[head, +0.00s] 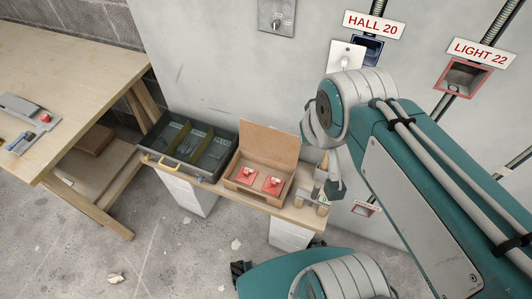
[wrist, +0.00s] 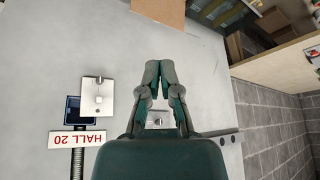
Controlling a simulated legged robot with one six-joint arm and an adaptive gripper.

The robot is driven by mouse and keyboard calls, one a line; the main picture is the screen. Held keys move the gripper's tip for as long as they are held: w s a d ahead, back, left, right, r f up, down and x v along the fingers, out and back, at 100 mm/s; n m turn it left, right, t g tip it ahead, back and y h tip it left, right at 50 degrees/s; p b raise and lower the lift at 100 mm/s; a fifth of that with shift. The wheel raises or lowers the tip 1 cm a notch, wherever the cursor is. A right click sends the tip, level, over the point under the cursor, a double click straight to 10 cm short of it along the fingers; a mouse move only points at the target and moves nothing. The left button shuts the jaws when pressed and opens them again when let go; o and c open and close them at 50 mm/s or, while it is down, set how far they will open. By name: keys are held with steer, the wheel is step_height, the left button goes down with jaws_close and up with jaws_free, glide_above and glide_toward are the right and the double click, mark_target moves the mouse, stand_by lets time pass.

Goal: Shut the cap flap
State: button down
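An open cardboard box (head: 245,184) sits on the low bench in the head view. Its flap (head: 269,142) stands up at the back, against the wall side. Two red caps (head: 272,184) with pale tops lie inside. In the wrist view, a brown cardboard piece at the top edge looks like the flap (wrist: 160,10), cut off by the frame. My gripper (head: 335,188) hangs to the right of the box, apart from the flap. In the wrist view its fingertips (wrist: 159,66) meet, with nothing seen between them.
A dark toolbox (head: 155,160) with yellow dividers stands left of the cardboard box. A small wooden holder (head: 309,200) is at the bench's right end. A white wall plate (head: 346,56) and a HALL 20 sign (head: 374,24) are on the wall. A wooden workbench (head: 75,65) stands at left.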

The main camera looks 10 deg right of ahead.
steer(key=w+f+m+g, duration=0.1)
steer(key=w+m, duration=0.1)
steer(key=w, duration=0.8)
steer(key=m+g, duration=0.3)
steer(key=m, duration=0.2)
glide_above(270, 141)
steer(key=d, duration=0.2)
step_height(270, 141, down, 21)
steer(key=shift+h, duration=0.4)
steer(key=f, duration=0.3)
steer(key=w+f, duration=0.1)
steer(key=f, duration=0.6)
steer(key=shift+w+d+f, duration=0.25)
steer(key=shift+w+d, duration=0.1)
steer(key=shift+w, duration=0.05)
